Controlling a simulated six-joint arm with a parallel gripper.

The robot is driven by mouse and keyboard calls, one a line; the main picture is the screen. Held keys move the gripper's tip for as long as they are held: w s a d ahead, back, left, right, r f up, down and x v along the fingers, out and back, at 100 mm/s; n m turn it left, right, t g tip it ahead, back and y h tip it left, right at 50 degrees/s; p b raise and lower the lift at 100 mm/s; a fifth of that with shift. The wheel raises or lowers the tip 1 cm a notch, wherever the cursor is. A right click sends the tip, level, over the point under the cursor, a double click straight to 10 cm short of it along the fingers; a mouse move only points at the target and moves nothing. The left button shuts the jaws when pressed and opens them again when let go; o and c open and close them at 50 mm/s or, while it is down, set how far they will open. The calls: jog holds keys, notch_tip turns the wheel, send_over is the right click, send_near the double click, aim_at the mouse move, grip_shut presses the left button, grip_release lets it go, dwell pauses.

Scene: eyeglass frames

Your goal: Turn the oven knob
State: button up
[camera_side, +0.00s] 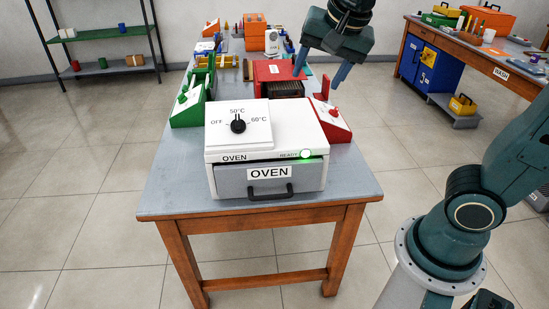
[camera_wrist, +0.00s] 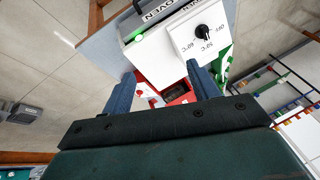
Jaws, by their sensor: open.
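The white oven (camera_side: 250,145) stands near the front of the table. Its black knob (camera_side: 238,125) sits on a raised white panel marked OFF, 50°C and 60°C, and its pointer faces up, towards 50°C. The knob also shows in the wrist view (camera_wrist: 207,33), upside down. A green lamp (camera_side: 305,154) is lit beside READY on the oven front. The grey drawer (camera_side: 240,178) with a black handle is shut. My gripper (camera_side: 315,81) is open and empty, above and behind the oven to the right, apart from the knob. Its blue fingers (camera_wrist: 160,68) show in the wrist view.
A red fixture (camera_side: 330,118) stands close to the oven's right side and a green one (camera_side: 188,105) to its left. A red box (camera_side: 279,72) is behind the oven. Bare tabletop (camera_side: 175,170) lies at the front left.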

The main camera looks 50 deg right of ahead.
aim_at(238, 120)
jog(key=w+a+f+m+h, duration=0.1)
jog(key=w+a+f+m, duration=0.1)
jog(key=w+m, duration=0.5)
jog(key=w+a+f+m+g+h, duration=0.1)
jog(key=w+a+f+m, duration=0.2)
jog(key=w+m, duration=0.5)
jog(key=shift+w+a, duration=0.15)
jog(key=shift+w, duration=1.1)
jog(key=shift+f, duration=0.1)
jog(key=shift+x, duration=6.8)
jog(key=shift+s, duration=0.1)
jog(key=shift+c, duration=0.4)
jog(key=c, duration=0.9)
